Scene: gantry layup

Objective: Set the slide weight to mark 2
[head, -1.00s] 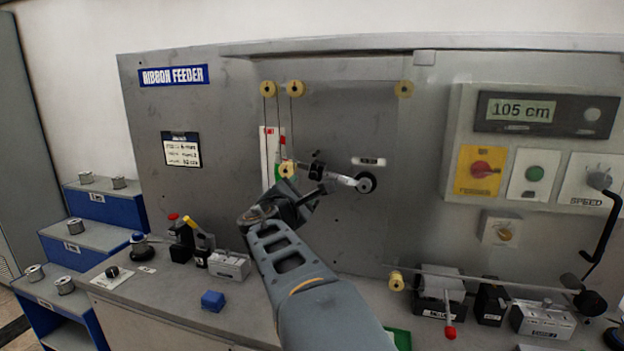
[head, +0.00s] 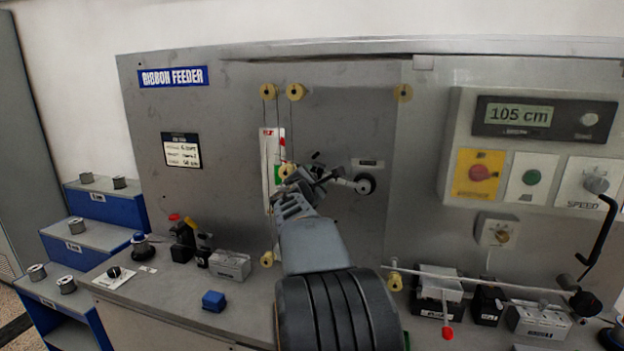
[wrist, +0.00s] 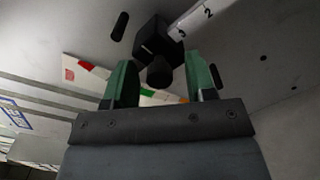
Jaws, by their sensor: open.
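The slide weight is a black block (wrist: 156,38) with a round dark knob (wrist: 160,71), in the wrist view's upper middle. It sits on a pale lever arm (wrist: 194,18) marked with numbers. A 3 shows right beside the block, and a 2 shows farther up the arm, clear of it. My gripper (wrist: 161,66) is open, with one green finger on each side of the knob. I cannot tell whether either finger touches it. In the head view my gripper (head: 312,183) is at the lever, mostly hiding the weight.
A yellow pulley (head: 287,171) and a red, white and green strip (head: 273,143) are close left of my gripper. The panel (head: 345,120) above is clear. A blue block (head: 214,301) lies on the bench.

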